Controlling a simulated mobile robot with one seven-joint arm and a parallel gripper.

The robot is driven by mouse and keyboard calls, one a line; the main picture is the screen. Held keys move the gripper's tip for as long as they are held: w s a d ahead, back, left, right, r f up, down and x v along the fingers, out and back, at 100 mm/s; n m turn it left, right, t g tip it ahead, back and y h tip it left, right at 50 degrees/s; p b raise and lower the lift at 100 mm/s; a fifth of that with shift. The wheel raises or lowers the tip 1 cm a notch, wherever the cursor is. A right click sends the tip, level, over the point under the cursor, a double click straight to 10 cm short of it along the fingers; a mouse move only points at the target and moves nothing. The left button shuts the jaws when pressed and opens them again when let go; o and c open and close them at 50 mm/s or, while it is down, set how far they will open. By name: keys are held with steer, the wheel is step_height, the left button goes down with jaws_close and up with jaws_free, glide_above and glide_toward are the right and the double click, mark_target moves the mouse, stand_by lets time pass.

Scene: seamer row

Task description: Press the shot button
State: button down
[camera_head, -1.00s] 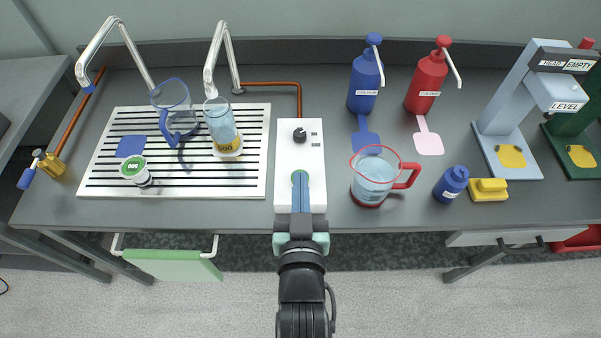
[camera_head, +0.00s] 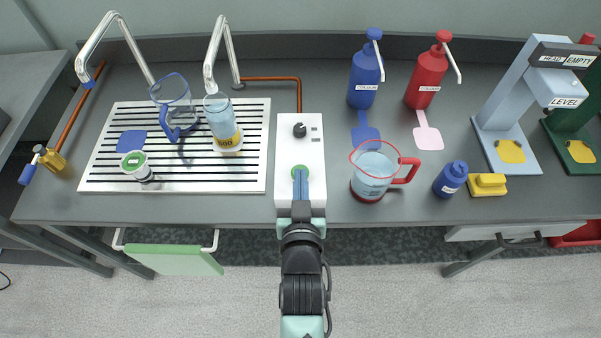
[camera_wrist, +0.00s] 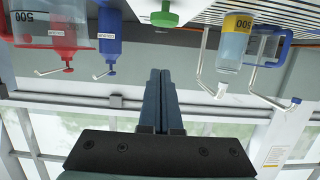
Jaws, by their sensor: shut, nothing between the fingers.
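The shot button is a green round knob (camera_head: 300,169) on the front part of a white control box (camera_head: 287,151), below a black dial (camera_head: 299,130). My gripper (camera_head: 300,176) is shut and empty, its blue fingers reaching in from the front edge. In the head view the fingertips overlap the button's near side. In the wrist view the picture is upside down; the green button (camera_wrist: 165,18) stands out at the top, and the fingertips (camera_wrist: 160,72) end apart from it. Whether they touch it cannot be told from the head view.
A slatted tray (camera_head: 105,180) with a beaker (camera_head: 222,122) and blue jug (camera_head: 178,105) lies left of the box. A red-rimmed jug (camera_head: 373,172) stands close right. Pump bottles (camera_head: 364,75) are behind. Bare counter shows between tray and front edge.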

mark_target(300, 166)
steer(key=x, duration=0.4)
steer(key=shift+w+f, duration=0.2)
step_height(300, 166, down, 2)
steer(key=shift+s+f, duration=0.1)
steer(key=shift+f, duration=0.7)
